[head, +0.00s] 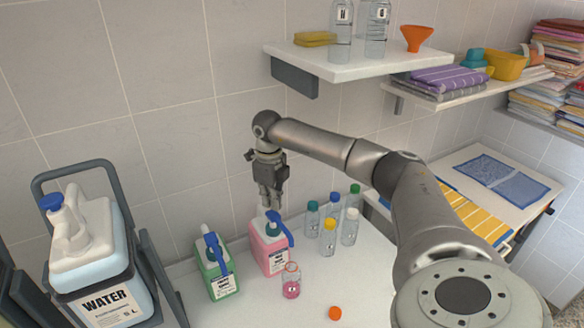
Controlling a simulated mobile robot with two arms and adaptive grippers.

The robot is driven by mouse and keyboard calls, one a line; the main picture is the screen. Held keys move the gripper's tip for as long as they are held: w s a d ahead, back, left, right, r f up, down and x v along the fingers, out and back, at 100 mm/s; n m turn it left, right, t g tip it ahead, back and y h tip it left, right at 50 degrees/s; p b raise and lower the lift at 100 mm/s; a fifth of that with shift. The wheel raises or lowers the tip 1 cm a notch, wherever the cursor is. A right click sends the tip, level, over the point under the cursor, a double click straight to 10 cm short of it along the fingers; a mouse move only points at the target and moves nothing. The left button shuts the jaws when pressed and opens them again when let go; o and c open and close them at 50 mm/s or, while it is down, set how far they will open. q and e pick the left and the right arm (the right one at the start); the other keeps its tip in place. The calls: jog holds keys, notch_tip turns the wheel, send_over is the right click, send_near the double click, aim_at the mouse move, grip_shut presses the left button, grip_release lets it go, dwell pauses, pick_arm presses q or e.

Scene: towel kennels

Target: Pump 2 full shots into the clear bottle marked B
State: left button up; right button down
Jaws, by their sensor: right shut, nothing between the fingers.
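A pink pump bottle (267,252) with a blue pump head (276,224) stands on the white counter, its nozzle pointing forward and right. A small clear bottle (291,283) stands just in front of it, uncapped, with pink liquid in its lower part; its label is too small to read surely. My right gripper (271,202) points down, shut and empty, right over the blue pump head. I cannot tell whether the fingertips touch the head. An orange cap (335,313) lies on the counter to the right of the clear bottle. My left gripper is out of view.
A green pump bottle (219,267) stands left of the pink one. Several capped clear bottles (329,238) stand to the right. A large water jug (90,260) sits at left. A shelf (350,64) with bottles and an orange funnel (416,37) hangs above.

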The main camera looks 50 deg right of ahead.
jog(key=shift+r, duration=0.1)
notch_tip(320, 180, up, 6)
jog(key=p, duration=0.4)
dwell(0.5)
